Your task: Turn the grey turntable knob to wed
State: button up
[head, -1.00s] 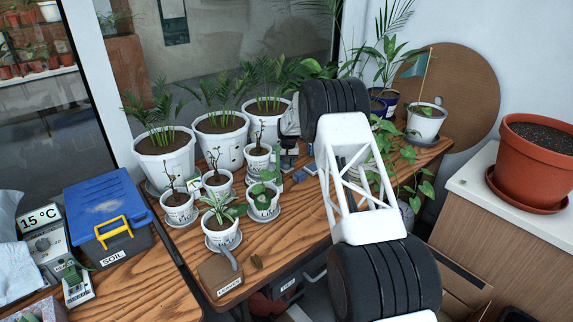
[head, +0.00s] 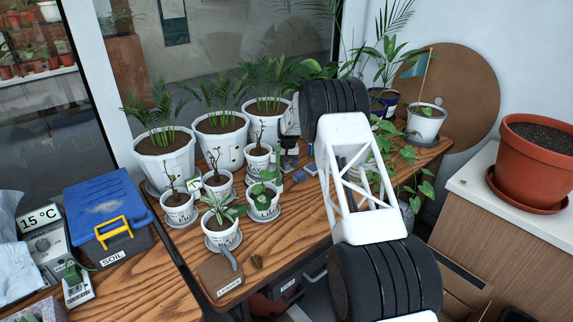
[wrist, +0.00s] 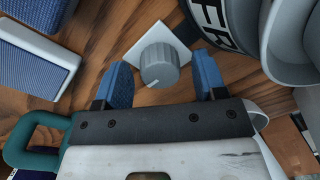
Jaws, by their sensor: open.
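The grey knob (wrist: 160,66) is round and ribbed and sits on a square white plate (wrist: 178,44) in the wrist view. A pale mark shows on its face, but no day words are legible around it. My gripper (wrist: 163,72) is open, with one blue finger on each side of the knob. The knob lies between the fingertips, with gaps visible on both sides. In the head view my gripper (head: 289,160) is low over the table behind the small pots, and I cannot make out the knob there.
A white pot with large dark lettering (wrist: 258,35) stands close to the right finger in the wrist view. A blue and white box (wrist: 40,57) lies to the left. In the head view, small potted plants (head: 221,231) and large palms (head: 165,155) crowd the wooden table (head: 280,235).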

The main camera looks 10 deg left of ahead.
jog(key=shift+d+r, duration=0.2)
jog(key=shift+r, duration=3.7)
